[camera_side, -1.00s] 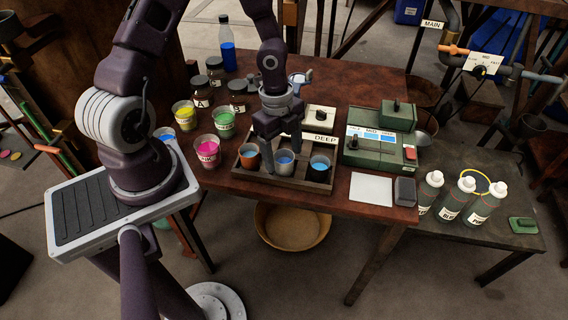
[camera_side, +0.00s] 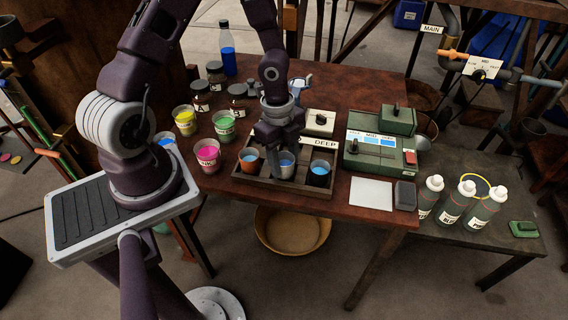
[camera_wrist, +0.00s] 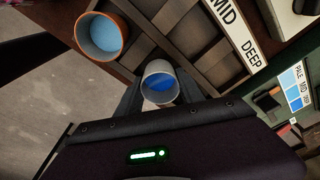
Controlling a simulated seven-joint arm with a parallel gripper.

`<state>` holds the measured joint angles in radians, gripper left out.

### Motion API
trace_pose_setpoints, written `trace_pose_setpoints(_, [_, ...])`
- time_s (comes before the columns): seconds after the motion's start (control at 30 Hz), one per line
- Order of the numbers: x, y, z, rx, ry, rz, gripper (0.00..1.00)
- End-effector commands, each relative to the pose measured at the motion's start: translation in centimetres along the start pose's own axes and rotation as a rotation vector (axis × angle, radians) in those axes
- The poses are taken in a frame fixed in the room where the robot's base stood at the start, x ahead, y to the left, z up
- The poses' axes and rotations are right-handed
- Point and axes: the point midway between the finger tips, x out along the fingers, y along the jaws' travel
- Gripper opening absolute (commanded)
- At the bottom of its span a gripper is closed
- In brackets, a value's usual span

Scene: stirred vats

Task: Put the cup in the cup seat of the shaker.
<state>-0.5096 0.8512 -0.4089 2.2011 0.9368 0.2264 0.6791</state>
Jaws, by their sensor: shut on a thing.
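My gripper (camera_side: 285,150) points down over the dark wooden tray (camera_side: 262,178) and is shut on the middle cup (camera_side: 286,168), a pale cup with blue liquid. In the wrist view this cup (camera_wrist: 160,83) sits between the two fingers, upright. I cannot tell whether its base touches the tray. A copper-orange cup with light blue liquid (camera_side: 250,161) stands to its left, and a dark cup with blue liquid (camera_side: 319,174) to its right. A green machine (camera_side: 378,152) with a red button and blue label panel stands right of the tray; I cannot make out a cup seat on it.
Tubs of pink (camera_side: 207,155), green (camera_side: 224,126) and yellow (camera_side: 185,121) stand left of the tray, with jars behind. A white box with a black knob (camera_side: 320,123) is behind the tray. A white pad (camera_side: 371,192) and dark block (camera_side: 404,194) lie at the front right.

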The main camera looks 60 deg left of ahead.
Motion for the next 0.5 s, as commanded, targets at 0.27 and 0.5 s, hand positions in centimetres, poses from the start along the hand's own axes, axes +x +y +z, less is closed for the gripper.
trace_pose_setpoints(0.27, [-5.9,-0.1,-0.6,-0.003,-0.001,-0.006,0.0])
trace_pose_setpoints(0.5, [-9.3,-1.2,-0.2,-0.053,-0.007,-0.008,0.0])
